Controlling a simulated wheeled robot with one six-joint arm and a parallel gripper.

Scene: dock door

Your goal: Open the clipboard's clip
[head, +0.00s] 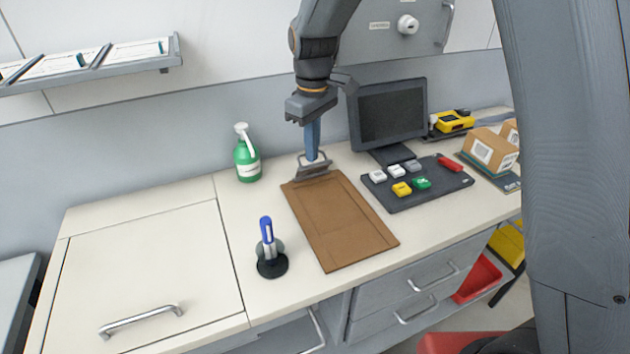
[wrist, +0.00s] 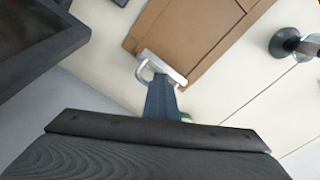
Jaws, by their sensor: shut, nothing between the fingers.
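The brown clipboard (head: 340,222) lies flat on the pale counter, with no paper on it. Its metal clip (head: 313,167) is at the far end, nearest the wall. The clipboard (wrist: 193,35) and the clip (wrist: 161,68) also show in the wrist view. My gripper (head: 313,155) points down at the clip, its blue fingers shut with nothing between them. In the wrist view the fingertips (wrist: 161,82) overlap the clip's edge. I cannot tell whether they touch it. The clip looks to be lying against the board, though the fingers partly hide it.
A pen in a round black stand (head: 271,262) is left of the clipboard. A green spray bottle (head: 246,158) stands behind it. A monitor (head: 390,115) and a dark tray of coloured blocks (head: 440,190) are to the right. The counter's left part (head: 140,270) is clear.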

